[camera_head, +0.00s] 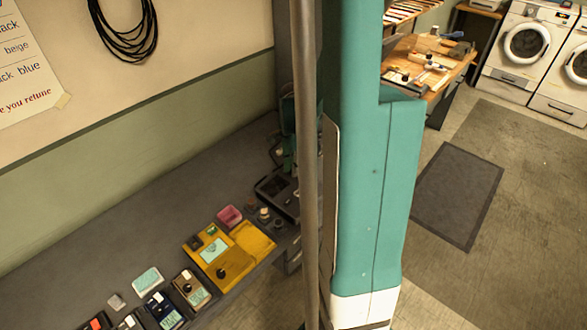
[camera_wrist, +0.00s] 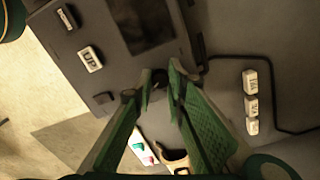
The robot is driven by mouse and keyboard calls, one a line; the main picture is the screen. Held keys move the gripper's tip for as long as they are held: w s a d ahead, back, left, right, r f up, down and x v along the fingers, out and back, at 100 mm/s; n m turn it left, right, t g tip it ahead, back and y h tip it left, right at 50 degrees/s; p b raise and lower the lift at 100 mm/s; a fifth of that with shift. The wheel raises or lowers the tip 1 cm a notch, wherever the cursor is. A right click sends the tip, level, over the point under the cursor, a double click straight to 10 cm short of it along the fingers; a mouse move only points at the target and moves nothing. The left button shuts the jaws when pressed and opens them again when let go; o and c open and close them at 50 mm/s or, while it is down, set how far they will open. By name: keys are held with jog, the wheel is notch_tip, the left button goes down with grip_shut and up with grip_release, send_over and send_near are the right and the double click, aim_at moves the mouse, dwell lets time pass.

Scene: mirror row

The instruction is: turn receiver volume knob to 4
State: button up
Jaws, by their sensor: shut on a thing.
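In the wrist view, a dark grey box (camera_wrist: 118,38), apparently the receiver, has a dark window and a white block marked UP. My gripper (camera_wrist: 161,82) has its two green fingers at the box's lower edge, one on each side of a small dark knob (camera_wrist: 160,77). The fingers are shut on this knob and hide much of it. No pointer or number scale is readable there. In the head view, the dark box (camera_head: 272,190) lies at the far end of the bench, and my arm hides part of it.
The grey bench (camera_head: 110,205) holds a yellow unit (camera_head: 213,262), a pink box (camera_head: 229,215) and several small devices at the front. In the wrist view, white lettered blocks (camera_wrist: 251,102) and a black cable (camera_wrist: 268,62) lie right of the fingers. The bench's back left is clear.

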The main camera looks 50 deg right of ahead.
jog(key=shift+m, duration=1.4)
jog(key=o, duration=0.9)
jog(key=shift+r, duration=0.1)
jog(key=shift+r, duration=5.95)
